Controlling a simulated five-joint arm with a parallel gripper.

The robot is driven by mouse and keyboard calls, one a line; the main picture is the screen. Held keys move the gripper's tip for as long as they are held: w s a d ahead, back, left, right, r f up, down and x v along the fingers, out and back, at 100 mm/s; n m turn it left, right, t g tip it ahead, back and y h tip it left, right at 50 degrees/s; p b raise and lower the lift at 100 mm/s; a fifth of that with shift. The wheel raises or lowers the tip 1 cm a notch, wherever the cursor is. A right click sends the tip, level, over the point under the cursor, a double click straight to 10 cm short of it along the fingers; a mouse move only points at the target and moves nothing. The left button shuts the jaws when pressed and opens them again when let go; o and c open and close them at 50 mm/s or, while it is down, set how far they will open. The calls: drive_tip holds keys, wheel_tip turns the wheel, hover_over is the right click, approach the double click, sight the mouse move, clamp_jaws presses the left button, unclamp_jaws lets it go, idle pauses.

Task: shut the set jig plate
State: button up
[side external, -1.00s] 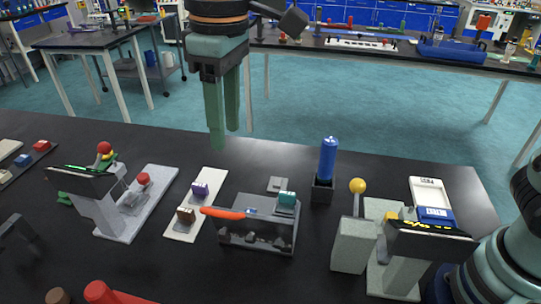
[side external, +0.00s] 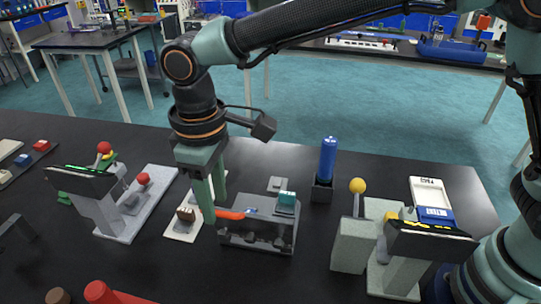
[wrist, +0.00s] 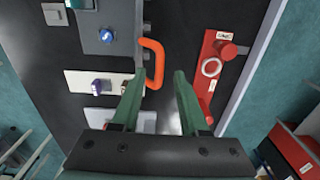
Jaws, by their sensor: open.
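The grey jig (side external: 235,239) stands mid-bench with dark shapes in its front. An orange handle (side external: 232,214) sticks out at its left end, and a teal block (side external: 286,202) sits at its right end. In the wrist view the orange handle (wrist: 155,62) is a bent bar at the edge of a grey plate (wrist: 120,22) with a small blue part. My gripper (side external: 214,212) is open, pointing down at the handle's left end. In the wrist view the handle appears between its fingertips (wrist: 158,75). Contact cannot be told. The plate's angle is unclear.
A pale strip (side external: 181,232) with a brown block lies left of the jig. A blue cylinder (side external: 328,160) stands upright behind right. A yellow-knobbed device (side external: 354,245) is at right, a red-knobbed one (side external: 128,222) at left. A red fixture (wrist: 210,65) shows in the wrist view.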

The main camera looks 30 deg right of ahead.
drive_tip(key=shift+f, duration=0.6)
clamp_jaws()
drive_tip(key=shift+a+r, duration=0.1)
idle(1.0)
